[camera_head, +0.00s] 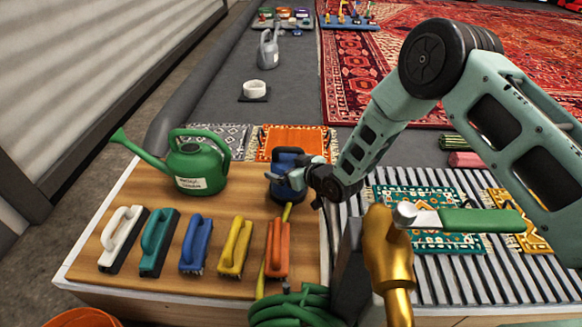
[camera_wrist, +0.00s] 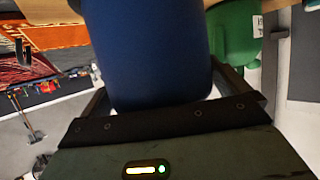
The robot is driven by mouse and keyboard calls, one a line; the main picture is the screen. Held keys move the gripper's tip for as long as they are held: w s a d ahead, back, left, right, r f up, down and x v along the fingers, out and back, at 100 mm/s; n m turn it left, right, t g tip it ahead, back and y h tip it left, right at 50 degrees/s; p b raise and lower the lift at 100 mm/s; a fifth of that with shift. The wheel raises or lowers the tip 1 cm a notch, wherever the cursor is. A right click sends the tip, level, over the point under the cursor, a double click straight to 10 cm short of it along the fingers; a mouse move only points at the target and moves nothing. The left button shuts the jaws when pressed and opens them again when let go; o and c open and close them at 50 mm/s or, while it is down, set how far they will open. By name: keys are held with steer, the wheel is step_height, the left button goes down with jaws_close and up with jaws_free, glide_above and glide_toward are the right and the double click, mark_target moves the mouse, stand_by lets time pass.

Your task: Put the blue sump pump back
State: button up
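The blue sump pump (camera_head: 287,160) is at the right side of the wooden board, near its back edge. It has a dark blue body and looks upright. My gripper (camera_head: 292,183) reaches it from the right with a finger along its side. In the wrist view the pump's blue body (camera_wrist: 150,50) fills the space between my two fingers (camera_wrist: 160,88). The fingers lie close against both sides and look shut on it. The pump's base is partly hidden, and I cannot tell whether it touches the board.
A green watering can (camera_head: 198,168) stands left of the pump on the wooden board (camera_head: 130,190). Several coloured brushes (camera_head: 195,245) line the front. A slatted grate (camera_head: 500,280) with small rugs lies right.

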steer(key=p+v, duration=0.4)
steer(key=v, duration=0.8)
steer(key=shift+r, duration=0.15)
